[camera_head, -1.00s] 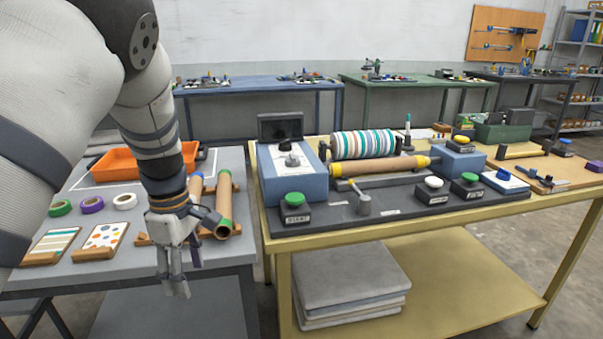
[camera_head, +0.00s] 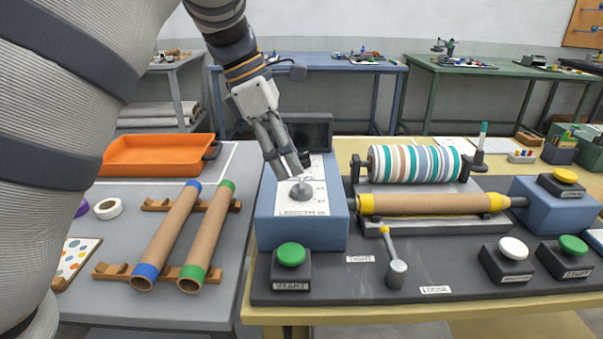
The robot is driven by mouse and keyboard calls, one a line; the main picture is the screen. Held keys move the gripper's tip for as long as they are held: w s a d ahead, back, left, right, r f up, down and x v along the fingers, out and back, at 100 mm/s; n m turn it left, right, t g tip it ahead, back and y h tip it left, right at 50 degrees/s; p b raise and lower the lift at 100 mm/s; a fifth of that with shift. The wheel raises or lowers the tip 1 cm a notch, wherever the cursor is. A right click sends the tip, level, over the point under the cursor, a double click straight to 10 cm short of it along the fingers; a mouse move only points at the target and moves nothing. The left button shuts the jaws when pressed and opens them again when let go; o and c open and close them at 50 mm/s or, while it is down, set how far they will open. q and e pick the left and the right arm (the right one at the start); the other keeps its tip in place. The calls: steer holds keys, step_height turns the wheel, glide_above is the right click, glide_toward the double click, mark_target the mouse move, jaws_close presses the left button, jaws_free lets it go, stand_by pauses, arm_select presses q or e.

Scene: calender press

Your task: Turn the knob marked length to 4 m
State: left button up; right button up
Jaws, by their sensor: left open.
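The length knob (camera_head: 301,192) is a grey knob on the white sloped top of a blue box (camera_head: 265,225) at the left end of the press. The label below it reads LENGTH. The scale marks around it are partly covered and its setting is too small to read. My left gripper (camera_head: 291,177) comes down from the upper left. Its fingers are open, with the tips just above and behind the knob; whether they touch it I cannot tell. My right gripper is not in view.
A green START button (camera_head: 291,254) stands in front of the box. A dark screen (camera_head: 310,132) is behind it. The striped roll (camera_head: 415,163) and a cardboard tube (camera_head: 425,203) lie to the right, with a small lever (camera_head: 397,268) in front. Two tubes rest on the left table.

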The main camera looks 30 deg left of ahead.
mark_target(301, 182)
arm_select(q)
steer(key=x, duration=0.5)
steer(key=shift+w+f, duration=0.15)
steer(key=shift+w, duration=0.05)
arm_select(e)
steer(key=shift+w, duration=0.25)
arm_select(q)
steer(key=shift+c, duration=0.4)
steer(key=c, duration=1.1)
steer(key=shift+m, duration=0.3)
steer(key=m+g, duration=0.1)
steer(key=m, duration=0.1)
steer(key=m+g, duration=0.1)
steer(key=m, duration=0.1)
steer(key=shift+w+m+h, duration=0.2)
steer(key=shift+m+h, duration=0.1)
steer(key=shift+m, duration=0.1)
steer(key=m+g, duration=0.1)
steer(key=m, duration=0.3)
steer(key=shift+f+g+b, duration=0.1)
steer(key=shift+g+b, duration=0.2)
steer(key=shift+b, duration=0.1)
steer(key=shift+w+m+g, duration=0.1)
steer(key=shift+m+g, duration=0.3)
steer(key=shift+m, duration=0.8)
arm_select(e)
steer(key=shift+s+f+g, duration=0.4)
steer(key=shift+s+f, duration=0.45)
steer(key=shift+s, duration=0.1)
